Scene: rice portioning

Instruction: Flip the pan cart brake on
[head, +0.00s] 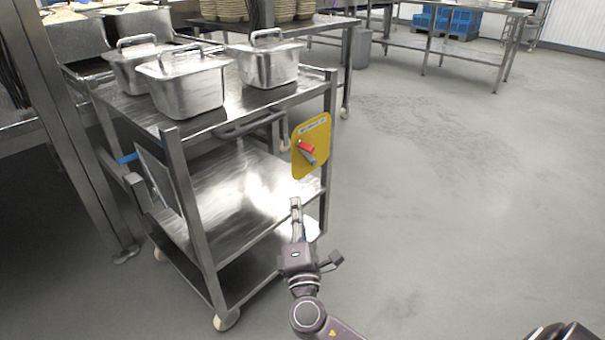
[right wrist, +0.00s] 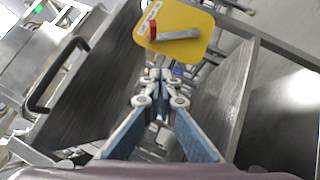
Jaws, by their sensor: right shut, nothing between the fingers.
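The steel pan cart (head: 225,120) stands left of centre in the head view. A yellow brake plate (head: 318,132) is on its near right side, with a small lever, red at one end (head: 305,146) and grey at the other, slanting down to the right. The right wrist view shows the plate (right wrist: 202,22) at the top, with the lever's grey bar (right wrist: 180,35) and red part (right wrist: 152,30). My right gripper (head: 295,203) is shut and empty, below the plate and apart from the lever. My left gripper is not in view.
Lidded steel pans (head: 182,82) stand on the cart top. The cart has a bar handle (head: 248,125), lower shelves and wheels. A steel table (head: 450,50) and blue crates (head: 447,20) are farther back. The floor to the right (head: 460,180) is clear.

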